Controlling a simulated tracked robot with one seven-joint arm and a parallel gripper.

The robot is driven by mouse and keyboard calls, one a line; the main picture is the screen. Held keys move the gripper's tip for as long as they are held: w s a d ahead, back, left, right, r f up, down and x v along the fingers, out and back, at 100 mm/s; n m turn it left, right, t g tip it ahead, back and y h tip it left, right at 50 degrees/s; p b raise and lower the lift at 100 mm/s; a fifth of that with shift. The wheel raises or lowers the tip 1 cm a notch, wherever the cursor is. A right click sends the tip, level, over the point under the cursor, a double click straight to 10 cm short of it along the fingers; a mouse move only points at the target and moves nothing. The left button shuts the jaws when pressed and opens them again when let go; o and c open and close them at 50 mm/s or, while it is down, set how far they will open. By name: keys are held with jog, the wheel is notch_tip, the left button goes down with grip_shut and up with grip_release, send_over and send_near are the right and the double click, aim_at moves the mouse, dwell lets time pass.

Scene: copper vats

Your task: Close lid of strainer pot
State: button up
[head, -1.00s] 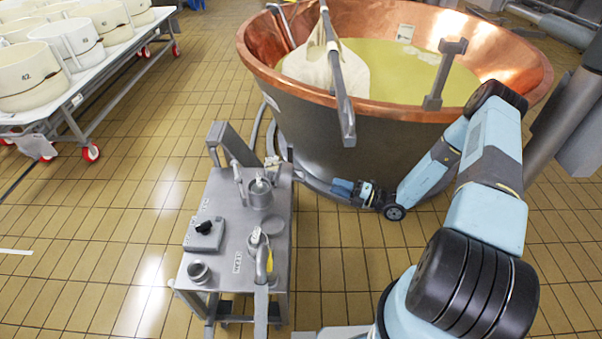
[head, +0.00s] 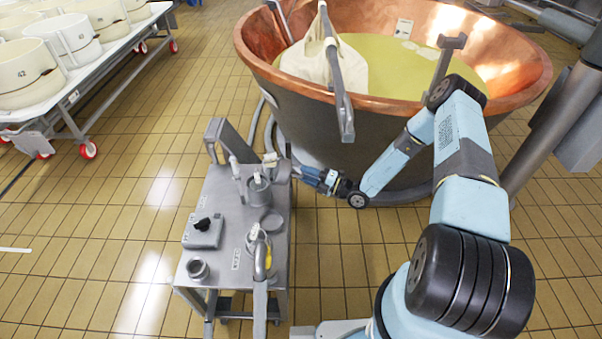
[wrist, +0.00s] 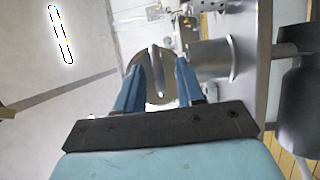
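The strainer pot (head: 259,191) appears to be the grey metal cylinder standing on the steel cart, behind a round fitting. Its lid is hard to make out in the head view. My gripper (head: 294,168) reaches from the right to the cart's back right corner, to the right of the pot and apart from it. In the wrist view my gripper (wrist: 163,61) has its two blue fingers apart. A grey rounded metal piece (wrist: 158,88) shows between and beyond them; I cannot tell whether it is the lid or whether the fingers touch it. A grey cylinder (wrist: 212,58) lies just right of the fingers.
The steel cart (head: 222,262) carries a knob box (head: 203,232), a short pipe stub (head: 197,269) and a curved pipe handle (head: 260,262). A large copper vat (head: 300,88) stands behind my arm. White tubs on a wheeled table (head: 95,70) are at left. Tiled floor between is clear.

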jog(key=shift+x, duration=1.15)
grip_shut()
jog(key=shift+s, duration=0.1)
